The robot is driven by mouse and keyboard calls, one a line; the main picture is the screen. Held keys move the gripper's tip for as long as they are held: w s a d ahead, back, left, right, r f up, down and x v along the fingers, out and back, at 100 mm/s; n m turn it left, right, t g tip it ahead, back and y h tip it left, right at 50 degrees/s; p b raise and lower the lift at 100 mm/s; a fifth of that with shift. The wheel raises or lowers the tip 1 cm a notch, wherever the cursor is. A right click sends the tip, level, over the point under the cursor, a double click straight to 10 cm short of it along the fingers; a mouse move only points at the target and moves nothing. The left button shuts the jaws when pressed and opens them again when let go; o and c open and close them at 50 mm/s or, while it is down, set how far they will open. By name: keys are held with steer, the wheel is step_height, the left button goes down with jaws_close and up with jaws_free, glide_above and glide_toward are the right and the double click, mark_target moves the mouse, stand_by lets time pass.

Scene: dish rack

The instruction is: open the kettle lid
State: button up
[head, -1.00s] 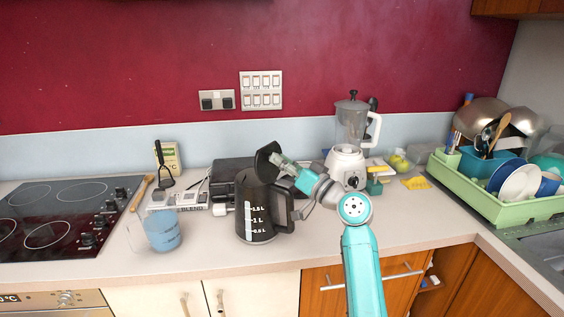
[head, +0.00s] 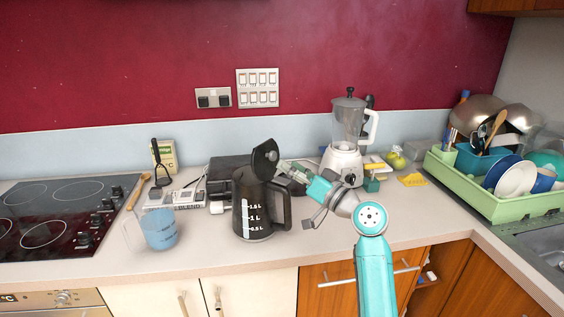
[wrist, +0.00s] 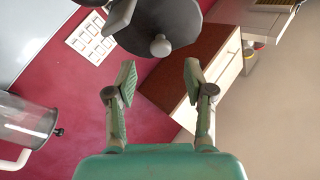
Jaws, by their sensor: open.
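The kettle (head: 258,215) is black with a clear level strip and stands upright on the counter in the head view. Its lid (head: 265,156) is tilted up, standing open above the kettle's top. In the wrist view the dark round lid (wrist: 160,18) with its grey knob (wrist: 160,46) is at the top, beyond the fingertips. My gripper (head: 283,168) is just right of the lid, above the kettle handle. In the wrist view my gripper (wrist: 158,82) has its fingers spread apart with nothing between them.
A blender (head: 346,135) stands behind and right of my gripper. A measuring jug with blue liquid (head: 160,229) is left of the kettle. A green dish rack (head: 510,209) is at the far right. The counter front right of the kettle is clear.

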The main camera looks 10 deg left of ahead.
steer(key=v, duration=0.7)
steer(key=shift+s+d, duration=0.2)
steer(key=shift+f, duration=0.15)
steer(key=s+d+f+m+t+h, duration=0.2)
steer(key=s+d+f+m+h, duration=0.15)
steer(key=f, duration=0.75)
steer(key=s+d+f+m+t+h, duration=0.1)
steer(key=s+d+f+m+h, duration=0.2)
steer(key=f, duration=0.7)
steer(key=s+d+f+m+h, duration=0.1)
steer(key=s+d+f+h, duration=0.2)
steer(key=s+f, duration=0.4)
steer(key=s+d+f+h, duration=0.25)
steer(key=s+f, duration=0.35)
steer(key=s, duration=0.4)
steer(key=s+d+f+h, duration=0.1)
steer(key=s+d+h, duration=0.1)
steer(key=s, duration=0.7)
steer(key=s+d+f+h, duration=0.1)
steer(key=s+d, duration=0.1)
steer(key=s, duration=0.6)
steer(key=s+d+r+n, duration=0.1)
steer(key=s+r, duration=0.3)
steer(key=s, duration=0.4)
steer(key=s+r+n+h, duration=0.1)
steer(key=s+r, duration=0.3)
steer(key=s, duration=0.5)
steer(key=shift+d+r, duration=0.25)
steer(key=shift+d, duration=0.1)
